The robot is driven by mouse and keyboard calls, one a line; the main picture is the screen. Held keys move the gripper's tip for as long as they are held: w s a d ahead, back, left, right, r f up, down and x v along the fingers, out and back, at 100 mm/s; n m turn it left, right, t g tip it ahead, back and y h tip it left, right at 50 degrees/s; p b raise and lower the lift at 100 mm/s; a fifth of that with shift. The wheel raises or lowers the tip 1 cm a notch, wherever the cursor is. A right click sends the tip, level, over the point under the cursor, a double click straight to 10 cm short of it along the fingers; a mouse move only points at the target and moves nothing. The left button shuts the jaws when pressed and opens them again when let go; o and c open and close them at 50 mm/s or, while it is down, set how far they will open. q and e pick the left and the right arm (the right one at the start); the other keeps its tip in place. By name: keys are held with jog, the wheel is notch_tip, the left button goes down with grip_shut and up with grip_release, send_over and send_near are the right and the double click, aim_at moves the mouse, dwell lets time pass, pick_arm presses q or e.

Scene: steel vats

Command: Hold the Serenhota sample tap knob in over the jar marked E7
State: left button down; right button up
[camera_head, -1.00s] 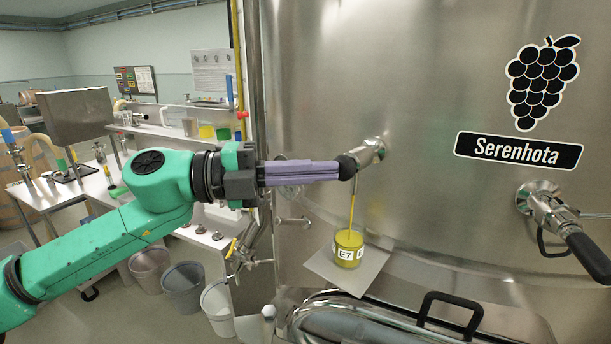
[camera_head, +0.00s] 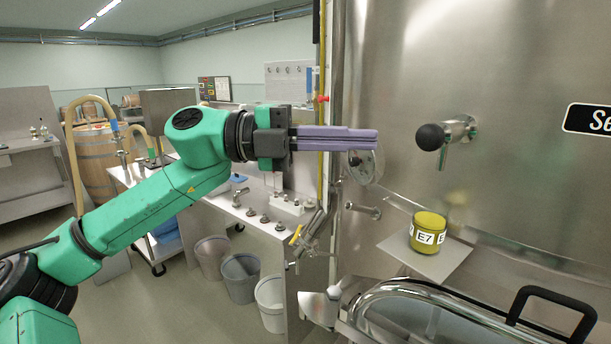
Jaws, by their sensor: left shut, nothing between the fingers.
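The sample tap (camera_head: 460,131) sticks out of the steel vat, with its round black knob (camera_head: 430,137) facing left. No stream shows below its spout. The jar marked E7 (camera_head: 428,230) stands upright on a small steel shelf (camera_head: 452,262) below the tap and holds yellow-green liquid nearly to the top. Only the start of the vat's name sign (camera_head: 588,119) shows at the right edge. My left gripper (camera_head: 376,139) is shut and empty, its purple fingers pointing right, left of the knob with a gap between them. My right gripper is out of view.
The vat's curved wall (camera_head: 520,190) fills the right side. A hatch with a black handle (camera_head: 552,312) lies below the shelf. A pipe valve (camera_head: 308,235) and a workbench (camera_head: 262,222) with fittings stand behind my left arm. Several buckets (camera_head: 240,278) stand on the floor.

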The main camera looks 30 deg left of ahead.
pick_arm(q)
jog(key=b+v, duration=0.2)
jog(key=v, duration=0.3)
jog(key=shift+s+a+b, duration=0.15)
jog(key=shift+a+b, duration=0.1)
jog(key=shift+b, duration=0.15)
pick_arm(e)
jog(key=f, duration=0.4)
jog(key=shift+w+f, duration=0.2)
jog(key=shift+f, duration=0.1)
pick_arm(q)
jog(key=shift+s, duration=0.1)
